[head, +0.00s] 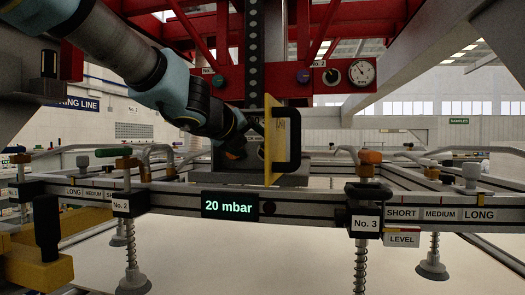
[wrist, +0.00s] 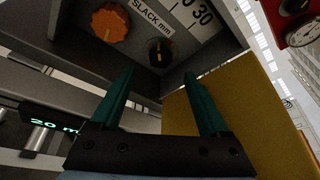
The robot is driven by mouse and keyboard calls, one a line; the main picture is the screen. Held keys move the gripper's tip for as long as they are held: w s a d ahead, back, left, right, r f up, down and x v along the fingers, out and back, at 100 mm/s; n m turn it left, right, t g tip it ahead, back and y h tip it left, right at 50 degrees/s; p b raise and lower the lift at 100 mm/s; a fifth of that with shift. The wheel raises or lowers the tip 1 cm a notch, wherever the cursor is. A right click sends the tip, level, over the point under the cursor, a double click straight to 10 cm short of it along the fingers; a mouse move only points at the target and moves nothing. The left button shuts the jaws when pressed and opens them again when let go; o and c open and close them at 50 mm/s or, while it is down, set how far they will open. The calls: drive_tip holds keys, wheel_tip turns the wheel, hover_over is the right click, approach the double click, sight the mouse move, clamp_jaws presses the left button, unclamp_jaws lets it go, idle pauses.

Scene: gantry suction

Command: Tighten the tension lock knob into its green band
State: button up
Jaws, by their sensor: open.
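In the wrist view an orange lobed knob (wrist: 110,22) sits on a dark grey panel (wrist: 70,50), left of a "SLACK mm" scale (wrist: 152,14). A smaller black knob (wrist: 159,52) with a pale mark sits right of it. I cannot tell for certain which is the tension lock knob; no green band shows. My gripper (wrist: 158,74) is open and empty, its teal fingertips below the black knob and apart from it.
A yellow plate (head: 273,140) with a black handle (head: 290,140) stands close right of my gripper; it also fills the right of the wrist view (wrist: 235,110). A rail with a "20 mbar" display (head: 230,206) runs in front. Red gantry beams (head: 200,30) hang above.

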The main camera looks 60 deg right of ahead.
drive_tip(key=x, duration=0.6)
clamp_jaws()
idle(0.6)
